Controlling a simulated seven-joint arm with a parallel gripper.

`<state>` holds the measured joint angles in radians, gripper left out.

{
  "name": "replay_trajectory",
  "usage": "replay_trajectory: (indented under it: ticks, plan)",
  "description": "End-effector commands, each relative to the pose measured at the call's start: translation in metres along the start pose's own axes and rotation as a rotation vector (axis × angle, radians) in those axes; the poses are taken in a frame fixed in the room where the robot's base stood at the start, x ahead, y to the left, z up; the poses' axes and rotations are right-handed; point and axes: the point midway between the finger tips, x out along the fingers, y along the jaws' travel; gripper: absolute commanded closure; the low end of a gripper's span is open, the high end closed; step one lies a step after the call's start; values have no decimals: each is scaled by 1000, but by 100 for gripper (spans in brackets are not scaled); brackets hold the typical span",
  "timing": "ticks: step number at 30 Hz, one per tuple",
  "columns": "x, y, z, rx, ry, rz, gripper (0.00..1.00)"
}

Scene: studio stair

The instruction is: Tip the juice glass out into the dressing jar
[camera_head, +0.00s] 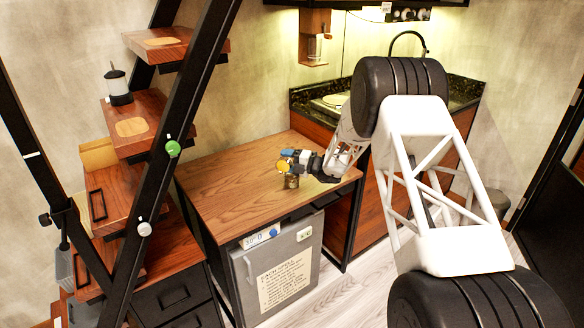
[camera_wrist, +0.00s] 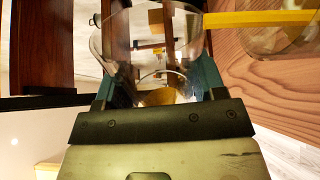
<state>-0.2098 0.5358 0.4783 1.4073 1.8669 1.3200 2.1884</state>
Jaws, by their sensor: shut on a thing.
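My gripper (camera_head: 295,160) is over the right part of the wooden table and shut on the juice glass (camera_wrist: 150,38). The clear glass sits between my teal fingers in the wrist view and lies tipped on its side. Yellow-amber juice shows in it; in the head view the glass (camera_head: 283,167) is a small yellow patch. The dressing jar (camera_head: 291,182) stands upright on the table just below my gripper. Its clear wall shows in the wrist view (camera_wrist: 285,38). A straight yellow band (camera_wrist: 255,18) runs from the glass to the jar, looking like pouring juice.
The table (camera_head: 215,190) is bare on its left and middle. A grey cabinet with a notice (camera_head: 285,275) stands under it. Stair treads and black rails (camera_head: 170,150) rise at the left, with a lantern (camera_head: 117,85). A dark counter (camera_head: 465,92) stands behind my arm.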

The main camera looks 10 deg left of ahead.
Motion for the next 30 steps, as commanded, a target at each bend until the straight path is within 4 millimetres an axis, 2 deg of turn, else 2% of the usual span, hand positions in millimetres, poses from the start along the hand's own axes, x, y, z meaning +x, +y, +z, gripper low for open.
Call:
replay_trajectory:
  ticks: [5, 18, 30]
  plan:
    - [-1, -2, -1, -34, 0, 0, 69]
    - [-1, -15, -16, -292, 0, 0, 69]
    - [-1, -16, -16, -297, 0, 0, 69]
